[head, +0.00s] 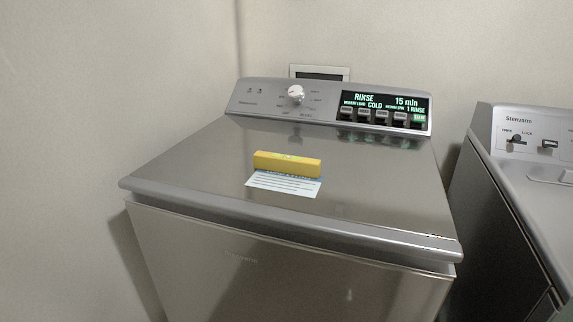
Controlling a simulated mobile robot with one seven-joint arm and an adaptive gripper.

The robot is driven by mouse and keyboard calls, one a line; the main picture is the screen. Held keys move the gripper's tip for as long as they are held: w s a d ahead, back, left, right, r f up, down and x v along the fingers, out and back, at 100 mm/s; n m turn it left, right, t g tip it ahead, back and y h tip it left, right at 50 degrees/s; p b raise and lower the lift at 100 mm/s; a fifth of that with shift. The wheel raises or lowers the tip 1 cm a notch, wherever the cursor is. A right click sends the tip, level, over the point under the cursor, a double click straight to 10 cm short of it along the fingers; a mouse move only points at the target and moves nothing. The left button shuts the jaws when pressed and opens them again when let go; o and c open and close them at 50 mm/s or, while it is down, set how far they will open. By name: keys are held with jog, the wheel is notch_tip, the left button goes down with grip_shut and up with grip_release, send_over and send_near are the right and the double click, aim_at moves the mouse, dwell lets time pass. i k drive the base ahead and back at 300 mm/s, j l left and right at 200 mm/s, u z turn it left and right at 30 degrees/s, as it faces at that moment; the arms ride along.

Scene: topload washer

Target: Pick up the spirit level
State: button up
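The spirit level is a short yellow bar (287,164) with a small greenish vial in its top. It lies flat on the closed grey lid (200,160) of the topload washer, near the middle. It runs roughly left to right in the picture, tilting slightly down to the right. Its front edge meets or covers the back edge of a pale printed card (284,184). I cannot tell whether it rests on the card. My gripper is not in the head view.
The washer's control panel (330,104) with a white knob (295,94) and lit display rises behind the lid. A second machine (545,165) stands on the right, across a narrow gap. Walls are close at the left and back. The lid around the level and card is clear.

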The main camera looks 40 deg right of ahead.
aim_at(306, 167)
jog(key=j+z, duration=0.65)
jog(key=i+j, duration=0.05)
